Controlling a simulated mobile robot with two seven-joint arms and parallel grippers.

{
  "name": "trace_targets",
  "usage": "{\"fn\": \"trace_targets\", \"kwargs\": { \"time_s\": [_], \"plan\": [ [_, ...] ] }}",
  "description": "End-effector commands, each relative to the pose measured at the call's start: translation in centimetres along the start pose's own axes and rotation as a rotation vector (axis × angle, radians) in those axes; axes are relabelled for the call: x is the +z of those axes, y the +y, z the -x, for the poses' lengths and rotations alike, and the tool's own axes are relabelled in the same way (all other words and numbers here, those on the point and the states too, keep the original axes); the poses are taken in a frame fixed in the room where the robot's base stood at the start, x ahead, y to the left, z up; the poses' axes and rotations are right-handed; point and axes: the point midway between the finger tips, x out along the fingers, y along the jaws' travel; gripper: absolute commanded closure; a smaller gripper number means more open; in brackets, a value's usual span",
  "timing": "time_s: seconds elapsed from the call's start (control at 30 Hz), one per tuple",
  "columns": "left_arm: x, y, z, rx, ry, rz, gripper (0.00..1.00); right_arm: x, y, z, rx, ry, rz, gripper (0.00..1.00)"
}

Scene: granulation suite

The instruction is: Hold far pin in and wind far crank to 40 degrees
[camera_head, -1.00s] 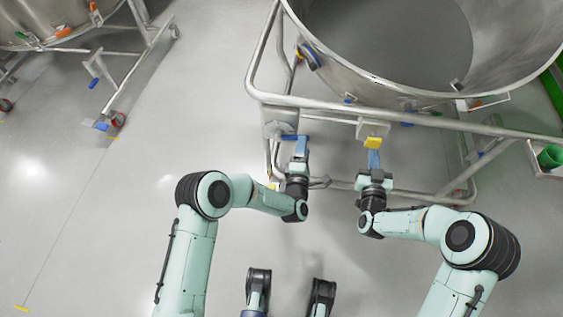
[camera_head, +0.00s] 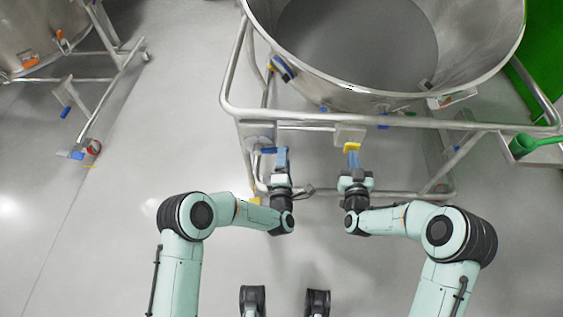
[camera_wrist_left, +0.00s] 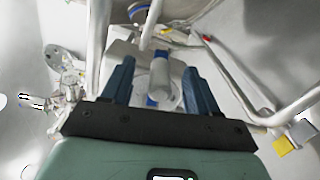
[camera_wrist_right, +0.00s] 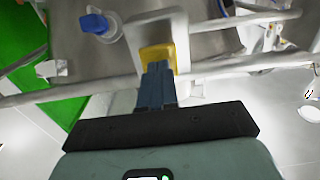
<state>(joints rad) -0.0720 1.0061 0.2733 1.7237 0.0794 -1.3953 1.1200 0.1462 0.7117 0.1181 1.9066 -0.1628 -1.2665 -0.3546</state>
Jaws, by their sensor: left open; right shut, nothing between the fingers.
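The far pin appears to be the yellow piece (camera_head: 352,147) on a pale block under the cart's rail; it also shows in the right wrist view (camera_wrist_right: 157,55). My right gripper (camera_head: 353,164) is shut and empty, its tips against or just short of the yellow piece; I cannot tell which. The far crank appears to be the grey cylindrical handle with blue ends (camera_wrist_left: 160,75) in the left wrist view. My left gripper (camera_head: 281,158) is open, with one finger on each side of that handle. In the head view, that gripper mostly hides the handle.
A large round steel vessel (camera_head: 460,60) sits above the tubular cart frame (camera_head: 400,122). The frame's rails run close to both grippers. Another wheeled cart (camera_head: 100,100) is at left. The floor between is clear.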

Motion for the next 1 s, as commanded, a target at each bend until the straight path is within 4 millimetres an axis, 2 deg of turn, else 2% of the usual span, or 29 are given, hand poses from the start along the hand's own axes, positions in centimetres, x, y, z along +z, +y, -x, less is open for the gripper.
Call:
{"fn": "trace_targets", "kwargs": {
  "time_s": [0.67, 0.7, 0.77, 0.8, 0.87, 1.0],
  "plan": [
    [0.0, 0.0, 0.0, 0.0, 0.0, 0.0, 0.4, 0.0, 0.1, -2.8, 0.001, 0.001, 0.0, 1.0],
    [0.0, 0.0, 0.0, 0.0, 0.0, 0.0, 0.47, 0.0, 0.1, -2.8, 0.001, 0.0, 0.0, 1.0],
    [0.0, 0.0, 0.0, 0.0, 0.0, 0.0, 0.66, 0.0, 0.1, -2.8, 0.001, 0.0, 0.0, 1.0],
    [0.0, 0.0, 0.0, 0.0, 0.0, 0.0, 0.8, 0.0, 0.1, -2.8, 0.001, 0.0, 0.0, 1.0],
    [0.0, 0.0, 0.0, 0.0, 0.0, 0.0, 0.99, 0.0, 0.1, -2.8, 0.001, 0.0, 0.0, 1.0],
    [0.0, 0.0, 0.0, 0.0, 0.0, 0.0, 1.0, 0.0, 0.1, -2.8, 0.001, 0.0, 0.0, 1.0]
  ]
}}
